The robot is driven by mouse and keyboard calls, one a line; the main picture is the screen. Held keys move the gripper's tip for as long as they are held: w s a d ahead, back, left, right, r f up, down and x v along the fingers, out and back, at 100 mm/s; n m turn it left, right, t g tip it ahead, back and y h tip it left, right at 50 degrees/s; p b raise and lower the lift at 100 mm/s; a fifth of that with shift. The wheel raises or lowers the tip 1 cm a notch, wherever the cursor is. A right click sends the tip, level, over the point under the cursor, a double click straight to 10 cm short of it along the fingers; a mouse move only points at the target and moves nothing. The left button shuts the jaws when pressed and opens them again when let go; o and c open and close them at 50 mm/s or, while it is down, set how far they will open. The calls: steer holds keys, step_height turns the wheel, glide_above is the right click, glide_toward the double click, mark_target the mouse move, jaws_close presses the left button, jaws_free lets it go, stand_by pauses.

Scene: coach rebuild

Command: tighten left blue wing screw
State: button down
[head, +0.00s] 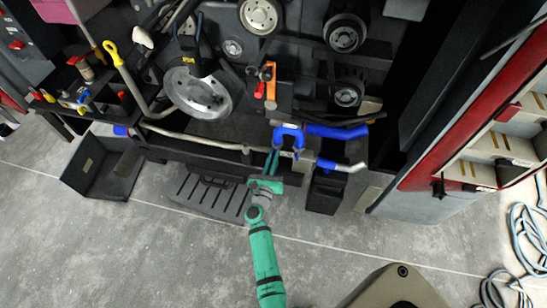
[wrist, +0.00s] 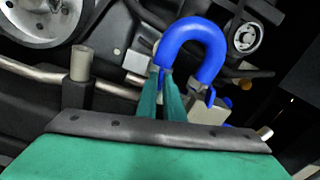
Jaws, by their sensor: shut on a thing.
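A thick blue U-shaped hose (head: 290,135) arches upward at the front of the machine; it fills the upper middle of the wrist view (wrist: 197,38). My green gripper (head: 273,160) reaches up to the hose's left end. In the wrist view, its two narrow fingers (wrist: 163,76) are close together at the lower end of the left leg. They are shut on the left blue wing screw, which the fingertips mostly hide. The right blue wing screw (wrist: 210,97) shows at the foot of the right leg, apart from the fingers.
A pale metal pipe (head: 200,140) runs across the machine front to the left of my gripper. A grey post (wrist: 81,64) stands left of the fingers. A blue hose (head: 338,131) lies to the right. Pulleys (head: 345,33) sit behind. Grey floor (head: 160,250) is open in front.

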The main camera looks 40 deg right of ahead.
steer(key=shift+f, duration=0.15)
steer(key=c, duration=1.9)
jaws_free()
steer(key=shift+s+a, duration=0.1)
steer(key=v, duration=1)
steer(key=shift+s+a, duration=0.2)
steer(key=shift+s, duration=0.05)
